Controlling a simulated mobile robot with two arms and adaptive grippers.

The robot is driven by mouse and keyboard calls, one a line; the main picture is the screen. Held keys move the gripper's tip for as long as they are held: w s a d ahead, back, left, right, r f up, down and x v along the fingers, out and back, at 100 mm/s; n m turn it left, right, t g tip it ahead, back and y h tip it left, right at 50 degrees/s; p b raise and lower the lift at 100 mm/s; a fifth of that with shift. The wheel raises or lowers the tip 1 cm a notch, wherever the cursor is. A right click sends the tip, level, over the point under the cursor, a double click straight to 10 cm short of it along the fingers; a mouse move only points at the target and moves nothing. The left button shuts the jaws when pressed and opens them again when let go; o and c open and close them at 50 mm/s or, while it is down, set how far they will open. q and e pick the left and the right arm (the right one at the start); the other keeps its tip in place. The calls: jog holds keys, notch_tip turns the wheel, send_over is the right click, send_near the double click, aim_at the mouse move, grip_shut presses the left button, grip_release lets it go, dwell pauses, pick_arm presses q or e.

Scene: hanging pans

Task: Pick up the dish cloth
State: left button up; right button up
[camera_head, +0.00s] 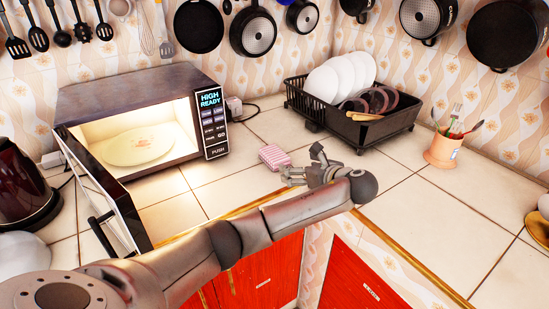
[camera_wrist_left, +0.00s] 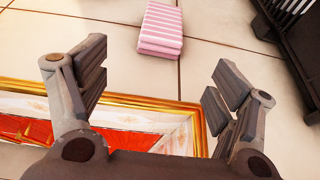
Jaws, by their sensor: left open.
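The dish cloth (camera_head: 274,157) is a small folded pink-and-white striped block. It lies on the tiled counter between the microwave and the dish rack. In the left wrist view the cloth (camera_wrist_left: 160,29) lies at the top, beyond the fingertips and slightly left of the middle. My left gripper (camera_head: 300,168) is over the counter, just right of the cloth and apart from it. In the left wrist view its fingers (camera_wrist_left: 153,85) are spread wide with nothing between them. My right gripper does not show.
An open, lit microwave (camera_head: 140,95) with a plate inside stands left. A black dish rack (camera_head: 360,130) with plates stands behind the gripper. A utensil cup (camera_head: 442,152) is at the right. Pans (camera_head: 253,32) hang on the wall. The counter's edge (camera_wrist_left: 135,103) runs below the gripper.

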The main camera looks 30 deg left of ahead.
aim_at(281, 158)
pick_arm(q)
jog(key=x, duration=1)
jog(key=shift+w+a+r, duration=0.2)
jog(key=shift+w+a, duration=0.1)
jog(key=shift+c, duration=0.9)
jog(key=c, duration=0.8)
jog(key=shift+d, duration=0.1)
jog(key=shift+c, duration=0.2)
jog(key=shift+r, duration=0.2)
